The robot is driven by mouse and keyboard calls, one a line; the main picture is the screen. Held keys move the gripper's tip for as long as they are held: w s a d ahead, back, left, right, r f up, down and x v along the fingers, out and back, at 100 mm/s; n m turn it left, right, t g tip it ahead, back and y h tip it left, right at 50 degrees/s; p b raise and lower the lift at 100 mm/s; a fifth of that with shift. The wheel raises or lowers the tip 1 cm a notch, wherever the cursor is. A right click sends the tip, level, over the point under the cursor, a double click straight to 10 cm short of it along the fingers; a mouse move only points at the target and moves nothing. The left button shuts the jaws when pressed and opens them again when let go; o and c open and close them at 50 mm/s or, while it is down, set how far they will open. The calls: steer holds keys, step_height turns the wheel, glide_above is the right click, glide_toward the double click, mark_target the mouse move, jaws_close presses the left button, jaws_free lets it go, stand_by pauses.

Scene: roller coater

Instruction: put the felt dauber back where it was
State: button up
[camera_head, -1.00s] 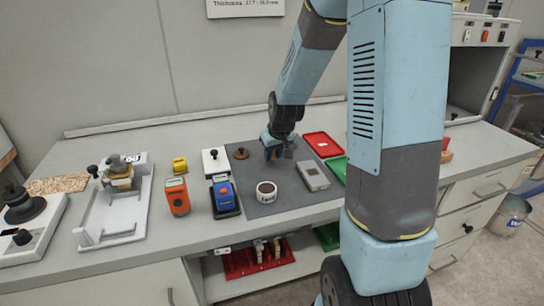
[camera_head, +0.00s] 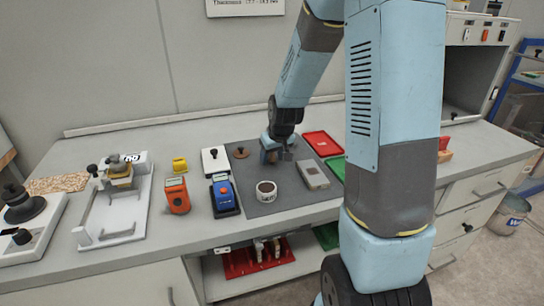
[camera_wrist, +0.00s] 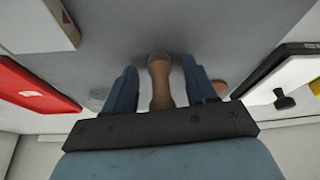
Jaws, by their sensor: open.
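The felt dauber (camera_wrist: 160,84), as I take it, has a brown wooden handle and a dark grey end. In the wrist view it stands between the two blue fingers of my gripper (camera_wrist: 159,66), with a visible gap on each side. My gripper is open around it. In the head view my gripper (camera_head: 278,154) is low over the back of the grey mat (camera_head: 262,205), and a little brown of the dauber shows between the fingers. Whether the dauber's end touches the mat is hard to tell.
A red tray (camera_head: 322,143) is to the right.

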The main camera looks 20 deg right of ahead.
steer(key=a+v, duration=0.1)
steer(key=v, duration=1)
steer(key=s+r, duration=0.4)
steer(key=s, duration=0.4)
steer(key=s+r+m, duration=0.1)
steer(key=s+r, duration=0.4)
steer(key=s, duration=0.2)
steer(key=s+r+t, duration=0.1)
steer(key=s+r, duration=0.3)
steer(key=s, duration=0.4)
steer(key=shift+s+r+m+h, duration=0.25)
steer(key=shift+s+m+h, duration=0.05)
steer(key=shift+m, duration=0.1)
